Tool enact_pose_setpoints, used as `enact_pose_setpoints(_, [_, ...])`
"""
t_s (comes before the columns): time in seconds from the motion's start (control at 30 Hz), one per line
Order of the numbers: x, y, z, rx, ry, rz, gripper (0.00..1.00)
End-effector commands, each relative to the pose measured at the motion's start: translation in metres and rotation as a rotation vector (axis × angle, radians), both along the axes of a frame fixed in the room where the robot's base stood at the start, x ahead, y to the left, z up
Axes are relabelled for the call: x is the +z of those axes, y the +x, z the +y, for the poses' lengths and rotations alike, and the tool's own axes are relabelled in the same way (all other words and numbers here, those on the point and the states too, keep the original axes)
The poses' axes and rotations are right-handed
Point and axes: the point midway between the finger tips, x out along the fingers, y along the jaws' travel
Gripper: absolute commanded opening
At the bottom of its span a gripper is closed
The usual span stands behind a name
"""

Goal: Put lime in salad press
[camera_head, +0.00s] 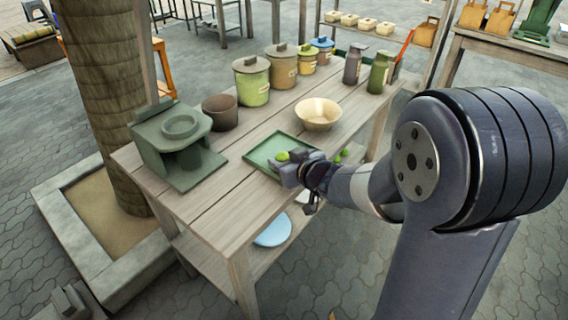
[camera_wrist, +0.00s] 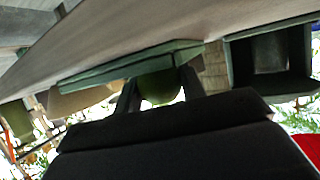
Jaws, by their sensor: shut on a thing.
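A lime (camera_head: 283,156) is at the tip of my gripper (camera_head: 290,170) in the head view, over the green tray (camera_head: 258,153). In the wrist view the lime (camera_wrist: 160,88) sits between the two dark fingers of my gripper (camera_wrist: 158,90), which are shut on it. More green fruit (camera_head: 342,155) shows just past my gripper, at the tray's right end. The green press (camera_head: 178,145) stands at the table's left end, with a round raised part on top. My gripper is to the right of the press and apart from it. Whether the lime touches the tray cannot be told.
A brown pot (camera_head: 220,112) stands beside the press. A cream bowl (camera_head: 318,113) is behind the tray, and several lidded jars (camera_head: 252,80) line the back. The wooden table top (camera_head: 225,180) is bare between press and tray.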

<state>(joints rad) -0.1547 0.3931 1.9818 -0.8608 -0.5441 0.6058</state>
Motion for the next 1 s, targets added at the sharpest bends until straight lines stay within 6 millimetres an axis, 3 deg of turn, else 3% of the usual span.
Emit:
enact_pose_setpoints(0.33, [-0.0043, -0.0001, 0.0001, 0.000, -0.001, 0.001, 0.16])
enact_pose_setpoints(0.37, [-0.0043, -0.0001, 0.0001, 0.000, -0.001, 0.001, 0.39])
enact_pose_setpoints(0.6, [-0.0031, -0.0002, 0.0001, 0.001, 0.000, 0.000, 0.59])
enact_pose_setpoints(1.0, [-0.0040, -0.0007, 0.0012, 0.004, 0.000, -0.001, 0.60])
